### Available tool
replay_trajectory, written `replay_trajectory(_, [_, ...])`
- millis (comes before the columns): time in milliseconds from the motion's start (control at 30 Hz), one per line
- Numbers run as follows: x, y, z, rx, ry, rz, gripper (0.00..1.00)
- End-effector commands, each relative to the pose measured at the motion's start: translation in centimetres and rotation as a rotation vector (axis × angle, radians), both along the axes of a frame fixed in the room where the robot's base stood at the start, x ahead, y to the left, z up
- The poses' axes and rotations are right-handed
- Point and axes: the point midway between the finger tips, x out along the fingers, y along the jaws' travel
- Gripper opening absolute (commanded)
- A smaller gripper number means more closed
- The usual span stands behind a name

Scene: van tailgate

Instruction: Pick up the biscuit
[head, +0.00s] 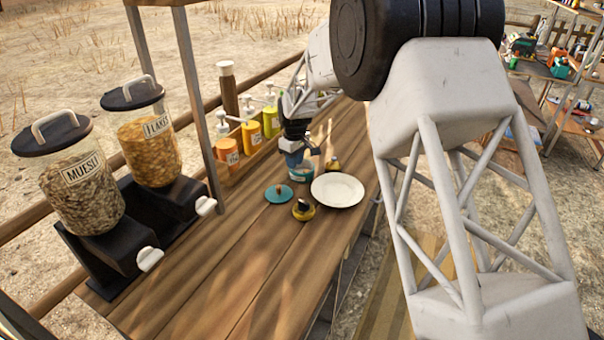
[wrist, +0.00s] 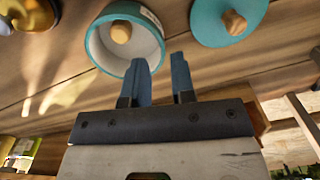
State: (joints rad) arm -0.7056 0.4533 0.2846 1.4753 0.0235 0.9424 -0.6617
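The biscuit (wrist: 121,33) is a small tan round piece lying inside a teal jar with a white inside (wrist: 153,55) in the wrist view. In the head view the jar (head: 299,176) stands on the wooden counter under my gripper (head: 291,155), and the biscuit is hidden. My gripper (wrist: 160,62) has two blue fingers with a clear gap and nothing between them. In the wrist view the left finger overlaps the jar's near rim; I cannot tell whether they touch. The right finger shows outside the rim.
A teal lid with a wooden knob (head: 279,194) lies beside the jar. A white plate (head: 337,190) and a yellow-and-black item (head: 303,210) are close by. Pump bottles (head: 252,134) stand behind. Cereal dispensers (head: 85,190) stand left. The front counter is clear.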

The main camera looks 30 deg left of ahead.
Motion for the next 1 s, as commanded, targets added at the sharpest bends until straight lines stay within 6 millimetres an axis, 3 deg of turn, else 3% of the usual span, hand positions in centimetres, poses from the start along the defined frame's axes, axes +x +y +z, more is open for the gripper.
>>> replay_trajectory(533, [0.0, 0.0, -1.2, -0.001, 0.001, 0.000, 0.24])
replay_trajectory(1000, [-0.1, 0.0, -5.7, -0.001, 0.001, 0.000, 0.24])
